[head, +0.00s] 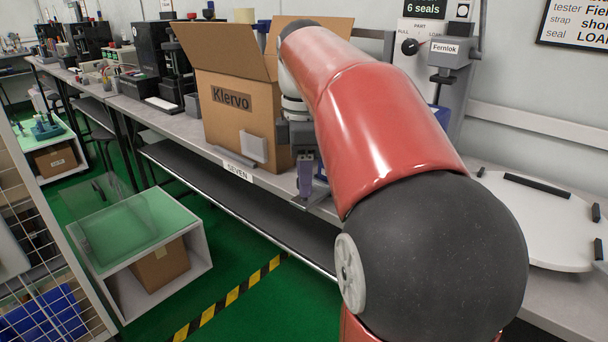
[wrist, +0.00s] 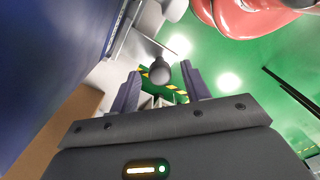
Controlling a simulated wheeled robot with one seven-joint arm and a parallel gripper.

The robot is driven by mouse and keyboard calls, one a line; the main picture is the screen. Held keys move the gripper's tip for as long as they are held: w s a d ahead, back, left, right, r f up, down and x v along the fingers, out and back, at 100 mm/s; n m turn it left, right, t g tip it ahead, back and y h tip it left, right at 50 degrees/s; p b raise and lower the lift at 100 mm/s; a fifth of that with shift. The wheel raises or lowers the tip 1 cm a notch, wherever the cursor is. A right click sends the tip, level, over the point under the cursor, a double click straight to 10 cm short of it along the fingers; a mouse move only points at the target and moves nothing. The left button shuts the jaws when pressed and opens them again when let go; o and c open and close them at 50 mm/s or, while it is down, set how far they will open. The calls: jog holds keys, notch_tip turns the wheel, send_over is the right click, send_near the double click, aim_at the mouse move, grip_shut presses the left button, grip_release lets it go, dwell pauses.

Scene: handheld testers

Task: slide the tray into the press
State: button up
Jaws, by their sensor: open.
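A grey press-like machine labelled Fernlok (head: 449,52) stands at the back of the bench, with a dial marked PART and LOAD beside it. My red arm hides its lower part. My gripper (head: 305,182) is low by the bench's front edge, right of a cardboard box. In the wrist view my gripper (wrist: 160,88) is open, its two fingers apart. A round black knob (wrist: 160,71) shows between and beyond the fingertips, near a pale metal plate (wrist: 122,68). I cannot tell whether the fingers touch the knob. The tray cannot be clearly made out in the head view.
The open Klervo cardboard box (head: 235,120) stands close left of my gripper. A dark blue surface (wrist: 45,70) fills the wrist view's left side. A round white plate (head: 545,225) with black bars lies at right. A white cart (head: 150,250) stands on the green floor.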

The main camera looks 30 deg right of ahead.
jog(key=shift+c, duration=0.4)
grip_shut()
